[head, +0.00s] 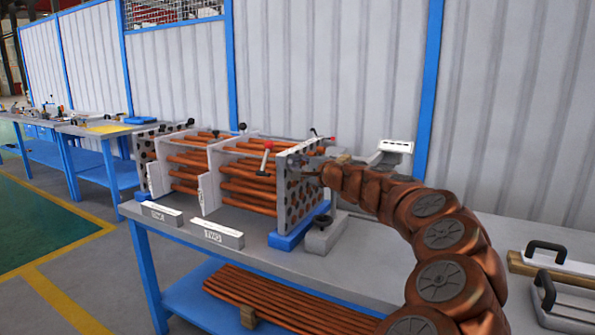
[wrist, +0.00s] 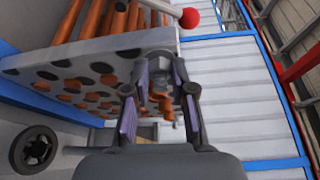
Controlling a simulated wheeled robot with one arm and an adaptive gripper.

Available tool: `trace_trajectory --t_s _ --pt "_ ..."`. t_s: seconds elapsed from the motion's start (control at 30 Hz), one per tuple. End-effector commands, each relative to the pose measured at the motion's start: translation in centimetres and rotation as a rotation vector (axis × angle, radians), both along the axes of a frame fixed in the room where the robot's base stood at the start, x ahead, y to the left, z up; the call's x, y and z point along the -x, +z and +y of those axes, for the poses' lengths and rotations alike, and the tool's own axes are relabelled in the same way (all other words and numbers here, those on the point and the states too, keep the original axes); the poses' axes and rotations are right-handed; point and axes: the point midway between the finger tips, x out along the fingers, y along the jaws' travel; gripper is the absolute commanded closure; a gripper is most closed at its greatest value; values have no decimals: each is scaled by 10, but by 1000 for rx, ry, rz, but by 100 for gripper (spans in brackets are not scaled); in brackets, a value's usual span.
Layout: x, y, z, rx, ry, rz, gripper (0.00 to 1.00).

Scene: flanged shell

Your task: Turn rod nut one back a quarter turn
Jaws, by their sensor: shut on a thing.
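The flanged shell is a stack of copper tubes (head: 248,188) running through a perforated grey end plate (head: 293,212) on the bench. In the wrist view the end plate (wrist: 60,68) fills the upper left, with dark holes and copper tube ends. My gripper (wrist: 160,80) has its two fingers on either side of a small grey nut (wrist: 158,86) at the plate's edge, shut on it. In the head view my gripper (head: 308,174) reaches the plate's right face from the right, and the nut is hidden there. I cannot read any mark saying which rod nut it is.
A red-ball lever (head: 267,147) stands by the plate's top; its red ball (wrist: 189,18) shows in the wrist view. A grey block with a black ring (head: 322,222) sits below my arm. Labelled blocks (head: 217,234) line the bench front. Black-handled items (head: 545,252) lie at right.

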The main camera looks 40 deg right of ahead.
Motion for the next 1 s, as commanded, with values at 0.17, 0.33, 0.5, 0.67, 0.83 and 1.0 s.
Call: trace_trajectory --t_s 0.17,0.33,0.5,0.67,0.83,1.0 --pt "-1 1 1 1 1 0 100" --pt "-1 1 1 1 1 0 67" --pt "0 1 0 0 1 0 50" --pt "0 0 0 0 1 1 50" --pt "1 0 0 0 0 0 50" --pt "15 1 0 0 -2 0 50"
